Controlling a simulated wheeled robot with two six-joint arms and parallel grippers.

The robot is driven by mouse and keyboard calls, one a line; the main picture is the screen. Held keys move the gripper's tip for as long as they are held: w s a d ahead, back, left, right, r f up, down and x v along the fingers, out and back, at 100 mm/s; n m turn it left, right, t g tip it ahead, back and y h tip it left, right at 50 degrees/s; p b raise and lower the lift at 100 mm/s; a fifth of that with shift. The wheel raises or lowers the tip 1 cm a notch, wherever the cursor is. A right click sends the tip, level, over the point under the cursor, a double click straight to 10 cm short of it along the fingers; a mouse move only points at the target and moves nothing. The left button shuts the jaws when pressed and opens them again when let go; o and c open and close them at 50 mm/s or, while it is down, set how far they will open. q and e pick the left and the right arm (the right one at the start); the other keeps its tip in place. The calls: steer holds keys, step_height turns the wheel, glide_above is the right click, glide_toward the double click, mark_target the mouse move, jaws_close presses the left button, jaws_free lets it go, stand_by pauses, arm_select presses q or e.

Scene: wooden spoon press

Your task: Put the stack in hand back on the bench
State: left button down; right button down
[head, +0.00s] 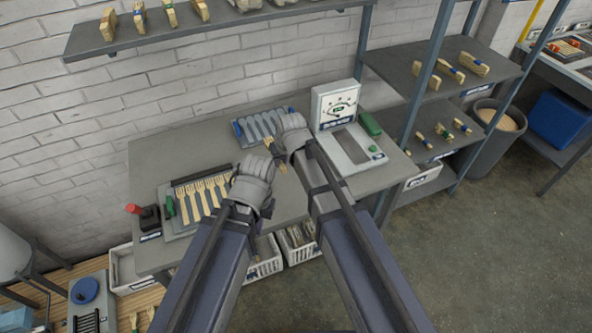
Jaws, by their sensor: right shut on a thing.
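My right gripper (282,134) is above the grey bench (158,148), left of the white gauge machine. It is shut on a small pale wooden stack (281,166) with a dark band; the gripper hides part of it. The stack's lower end shows between my two grippers, and I cannot tell whether it touches the bench.
A grey-slotted tray (262,124) lies at the back. A white gauge machine (335,104) stands at the right. A shelf (190,33) with wooden bundles hangs above.

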mark_target(281, 185)
step_height(281, 185, down, 10)
steer(key=b, duration=1)
steer(key=shift+f, duration=0.1)
steer(key=c, duration=0.8)
jaws_free()
steer(key=p+v, duration=1.1)
steer(key=v, duration=0.1)
steer(key=s+d+g+h, duration=0.1)
steer(key=s, duration=0.4)
steer(key=s+d+f+g+h, duration=0.1)
steer(key=s+g, duration=0.1)
steer(key=s, duration=0.4)
steer(key=s+d+g, duration=0.1)
steer(key=s, duration=0.5)
steer(key=shift+s+f+g+h, duration=0.2)
steer(key=shift+g+h, duration=0.1)
steer(key=shift+h, duration=0.1)
